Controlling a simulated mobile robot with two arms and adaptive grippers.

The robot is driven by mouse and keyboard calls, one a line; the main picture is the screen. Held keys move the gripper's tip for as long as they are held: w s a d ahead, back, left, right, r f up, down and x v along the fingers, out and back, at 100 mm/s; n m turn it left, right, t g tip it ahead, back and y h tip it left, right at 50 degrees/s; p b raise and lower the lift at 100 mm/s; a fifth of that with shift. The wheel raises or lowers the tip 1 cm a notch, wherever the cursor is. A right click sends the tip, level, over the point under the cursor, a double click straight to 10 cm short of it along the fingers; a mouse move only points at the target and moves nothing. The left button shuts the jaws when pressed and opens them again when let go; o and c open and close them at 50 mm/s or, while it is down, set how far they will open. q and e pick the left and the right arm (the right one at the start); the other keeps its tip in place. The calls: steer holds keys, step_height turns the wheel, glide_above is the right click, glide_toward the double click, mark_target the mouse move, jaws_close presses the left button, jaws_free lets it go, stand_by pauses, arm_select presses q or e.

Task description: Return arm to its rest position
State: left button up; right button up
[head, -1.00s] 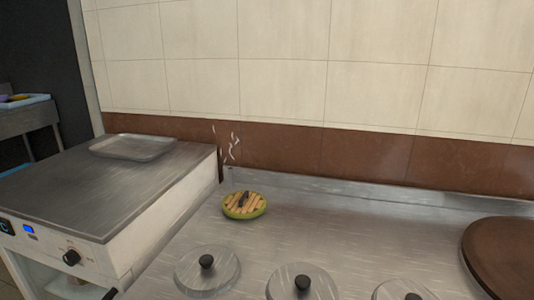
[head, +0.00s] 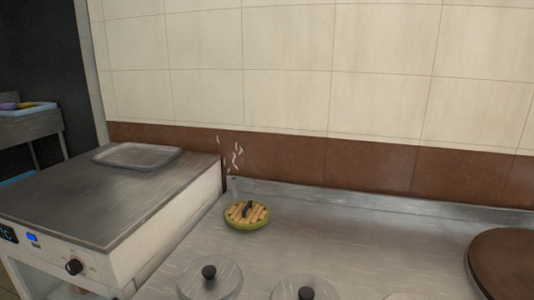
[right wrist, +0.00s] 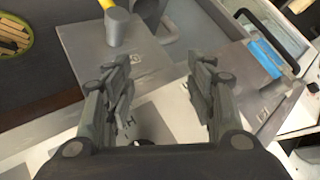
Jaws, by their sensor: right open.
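My right gripper (right wrist: 160,85) shows in the right wrist view with its two dark fingers well apart. Nothing is seen between the fingers. Grey metal plates and a pale surface lie beyond them. Neither gripper shows in the head view, and my left gripper is in neither view.
In the head view, a green dish of pale sticks (head: 238,218) stands on the steel counter (head: 330,235) behind several black-knobbed lids (head: 222,284). A shallow tray (head: 137,156) lies on the left unit. A brown round lid (head: 505,265) is at right. The counter's middle is clear.

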steer(key=s+d+f+n+g+h, duration=0.1)
steer(key=s+d+g+h, duration=0.15)
steer(key=d, duration=0.55)
steer(key=s+d+f+n+g+h, duration=0.2)
steer(key=s+d+h, duration=0.2)
steer(key=d, duration=0.3)
step_height(320, 180, down, 18)
steer(key=s+f+g+p, duration=0.1)
steer(key=g+p, duration=0.1)
steer(key=p, duration=0.4)
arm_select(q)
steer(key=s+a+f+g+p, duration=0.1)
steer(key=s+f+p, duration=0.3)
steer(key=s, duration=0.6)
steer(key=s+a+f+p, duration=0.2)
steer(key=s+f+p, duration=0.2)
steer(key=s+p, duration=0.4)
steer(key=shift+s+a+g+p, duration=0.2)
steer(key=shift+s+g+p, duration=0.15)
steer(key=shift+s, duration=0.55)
arm_select(e)
steer(key=s+d+f, duration=0.1)
steer(key=s+f, duration=0.1)
steer(key=s, duration=0.6)
steer(key=s+d+f, duration=0.1)
steer(key=s+f, duration=0.1)
steer(key=s, duration=0.7)
steer(key=shift+s+d+g, duration=0.25)
steer(key=shift+d+g, duration=0.1)
steer(key=shift+d, duration=0.05)
